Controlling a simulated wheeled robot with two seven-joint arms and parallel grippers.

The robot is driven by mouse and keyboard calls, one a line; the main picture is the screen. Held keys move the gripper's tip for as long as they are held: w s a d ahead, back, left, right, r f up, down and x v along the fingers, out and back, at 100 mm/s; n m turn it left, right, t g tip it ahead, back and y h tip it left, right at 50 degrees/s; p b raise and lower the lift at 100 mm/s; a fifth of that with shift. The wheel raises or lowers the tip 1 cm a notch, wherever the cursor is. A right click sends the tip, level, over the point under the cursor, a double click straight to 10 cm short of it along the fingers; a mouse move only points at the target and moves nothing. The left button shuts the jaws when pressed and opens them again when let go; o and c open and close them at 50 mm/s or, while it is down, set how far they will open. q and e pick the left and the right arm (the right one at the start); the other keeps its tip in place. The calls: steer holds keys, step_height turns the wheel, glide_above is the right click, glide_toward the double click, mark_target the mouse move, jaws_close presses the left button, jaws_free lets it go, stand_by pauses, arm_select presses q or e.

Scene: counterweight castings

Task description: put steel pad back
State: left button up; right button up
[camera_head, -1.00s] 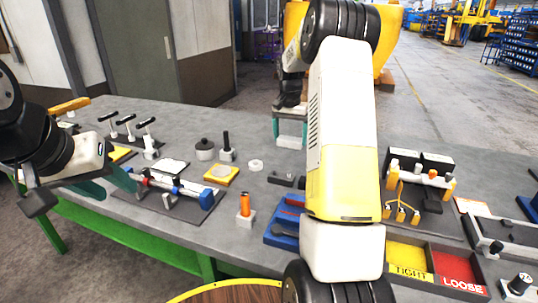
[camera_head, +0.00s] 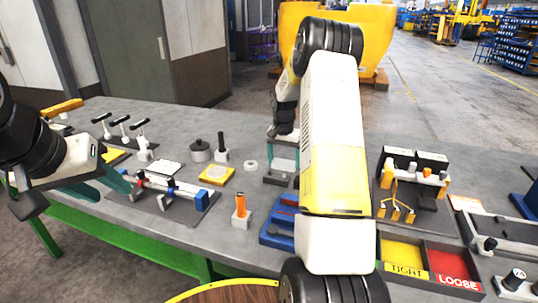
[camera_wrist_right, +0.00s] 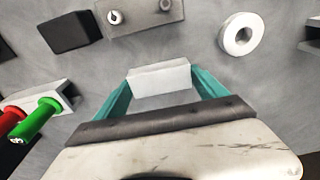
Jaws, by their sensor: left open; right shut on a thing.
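The steel pad shows as a pale grey block (camera_wrist_right: 160,77) between the teal fingers of my right gripper (camera_wrist_right: 160,90) in the right wrist view. My right gripper (camera_head: 283,150) is shut on it, low over the middle of the bench, in the head view. The pad is hard to make out in the head view. A grey fixture plate (camera_wrist_right: 140,17) with round studs lies just beyond the pad in the wrist view. My left gripper (camera_head: 106,187) is open and empty at the left, beside the red-and-blue clamp fixture (camera_head: 165,190).
A white ring (camera_head: 251,165) lies left of my right gripper. An orange-handled tool (camera_head: 241,205), a blue tray (camera_head: 278,232), a yellow pad (camera_head: 216,174) and yellow and red bins (camera_head: 405,255) stand on the grey bench. My right forearm hides part of the bench.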

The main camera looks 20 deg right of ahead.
mark_target(283, 164)
steer(key=o, duration=2)
steer(key=shift+f, duration=0.1)
steer(key=s+a+r+n+t, duration=0.1)
steer(key=s+a+r, duration=0.25)
steer(key=r, duration=0.65)
steer(key=s+a+r+n, duration=0.15)
steer(key=s+r, duration=0.25)
steer(key=r, duration=0.6)
steer(key=s+a+r+n+t+y, duration=0.1)
steer(key=s+a, duration=0.3)
steer(key=s, duration=0.4)
steer(key=s+a+r+n+t+y, duration=0.1)
steer(key=s+a, duration=0.3)
steer(key=s, duration=0.5)
steer(key=s+a+r+n+t+y, duration=0.1)
steer(key=s+a+n+t, duration=0.1)
steer(key=s+a, duration=0.3)
steer(key=s+n, duration=0.1)
steer(key=s, duration=0.3)
